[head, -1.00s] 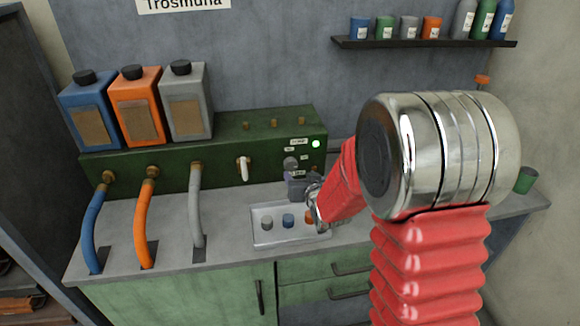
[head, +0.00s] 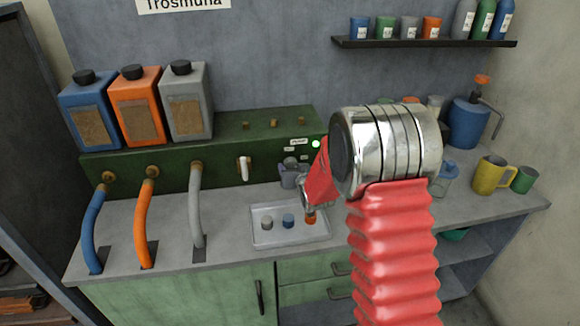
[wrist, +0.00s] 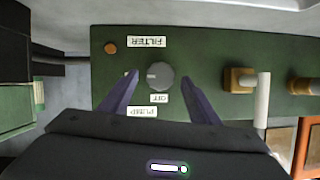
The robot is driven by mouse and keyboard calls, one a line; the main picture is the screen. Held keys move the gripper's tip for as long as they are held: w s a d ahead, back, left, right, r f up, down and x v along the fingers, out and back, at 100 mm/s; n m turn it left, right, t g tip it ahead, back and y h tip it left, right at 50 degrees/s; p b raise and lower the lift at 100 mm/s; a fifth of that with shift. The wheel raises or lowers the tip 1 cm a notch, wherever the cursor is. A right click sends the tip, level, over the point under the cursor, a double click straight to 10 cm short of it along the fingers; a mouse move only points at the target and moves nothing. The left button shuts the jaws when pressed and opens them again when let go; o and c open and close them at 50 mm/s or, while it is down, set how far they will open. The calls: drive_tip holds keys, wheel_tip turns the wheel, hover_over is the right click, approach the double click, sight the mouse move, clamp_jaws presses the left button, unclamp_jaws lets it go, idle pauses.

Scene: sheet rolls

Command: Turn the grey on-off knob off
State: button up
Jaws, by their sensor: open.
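The grey knob (wrist: 160,76) is on the front of the green box (head: 225,140). In the wrist view, which is upside down, a pale mark shows on the knob's left side, and the OFF label (wrist: 160,98) sits just below it. My gripper (wrist: 160,82) is open, its two purple fingers to the left and right of the knob with gaps on both sides. I cannot tell how deep the fingertips reach. In the head view my gripper (head: 292,176) is close to the panel and the knob is partly hidden.
A FILTER label (wrist: 147,41) and a PUMP label (wrist: 142,112) flank the knob. A white-handled valve (head: 244,168) is beside it on the box. A white tray (head: 262,239) with several small caps lies below my gripper. A green lamp (head: 316,144) is lit on the box.

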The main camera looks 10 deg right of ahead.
sight(291, 166)
drive_tip(key=shift+x, duration=1.95)
drive_tip(key=shift+c, duration=0.4)
drive_tip(key=c, duration=0.9)
drive_tip(key=shift+a, duration=0.2)
drive_tip(key=shift+c, duration=0.4)
drive_tip(key=shift+d, duration=0.15)
